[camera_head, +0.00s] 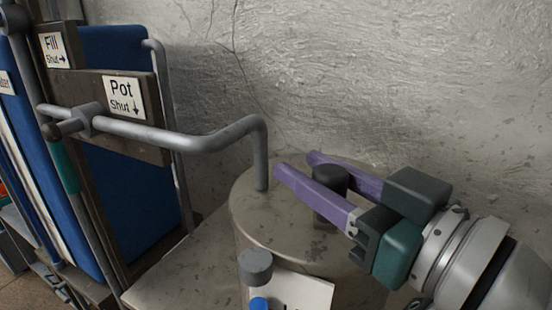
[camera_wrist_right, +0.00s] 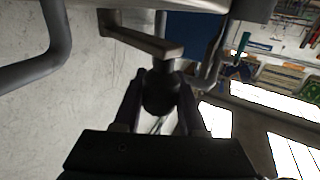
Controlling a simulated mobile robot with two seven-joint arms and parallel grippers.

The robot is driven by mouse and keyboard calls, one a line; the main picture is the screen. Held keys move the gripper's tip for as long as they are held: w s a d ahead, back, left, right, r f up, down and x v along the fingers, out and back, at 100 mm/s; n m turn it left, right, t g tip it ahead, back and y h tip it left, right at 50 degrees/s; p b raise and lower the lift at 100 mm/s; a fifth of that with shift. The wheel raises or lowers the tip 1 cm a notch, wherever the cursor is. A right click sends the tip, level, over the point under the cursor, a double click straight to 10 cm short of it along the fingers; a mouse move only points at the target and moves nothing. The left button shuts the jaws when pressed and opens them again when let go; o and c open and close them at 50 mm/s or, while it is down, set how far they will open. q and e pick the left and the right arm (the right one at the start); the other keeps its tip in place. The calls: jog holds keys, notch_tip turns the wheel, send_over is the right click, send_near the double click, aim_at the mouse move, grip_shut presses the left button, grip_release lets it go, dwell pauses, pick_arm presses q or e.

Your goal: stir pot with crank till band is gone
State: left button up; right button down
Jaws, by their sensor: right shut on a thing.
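The pot (camera_head: 262,218) is a round grey metal vessel with a flat, spotted top, low in the middle of the head view. The crank's dark upright handle (camera_head: 330,185) stands above the pot's top. My right gripper (camera_head: 294,163), with purple fingers, comes in from the right and is shut on this handle. In the right wrist view the handle (camera_wrist_right: 158,98) sits between the fingers, with the flat crank arm (camera_wrist_right: 145,38) running from it. The fingers hide part of the crank in the head view. I cannot make out a band. My left gripper is not in view.
A bent grey pipe (camera_head: 190,139) enters the pot's top beside my fingers. A valve board carries a "Pot Shut" label (camera_head: 124,97). A grey knob (camera_head: 255,262) and a partly cut-off white plate (camera_head: 312,290) are on the pot's front. A rough wall stands behind.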

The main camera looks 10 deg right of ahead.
jog(key=shift+s+a+f, duration=0.1)
jog(key=shift+s+a, duration=0.05)
jog(key=shift+a, duration=0.05)
jog(key=c, duration=0.9)
grip_release()
jog(key=shift+o, duration=0.8)
jog(key=shift+s+f, duration=0.1)
jog(key=shift+s, duration=0.05)
jog(key=shift+o, duration=1.4)
jog(key=shift+d, duration=0.1)
jog(key=b+v, duration=0.1)
jog(key=v, duration=0.8)
jog(key=shift+s+d+b, duration=0.2)
jog(key=shift+s+b, duration=0.15)
jog(key=shift+s, duration=0.05)
jog(key=shift+c, duration=0.3)
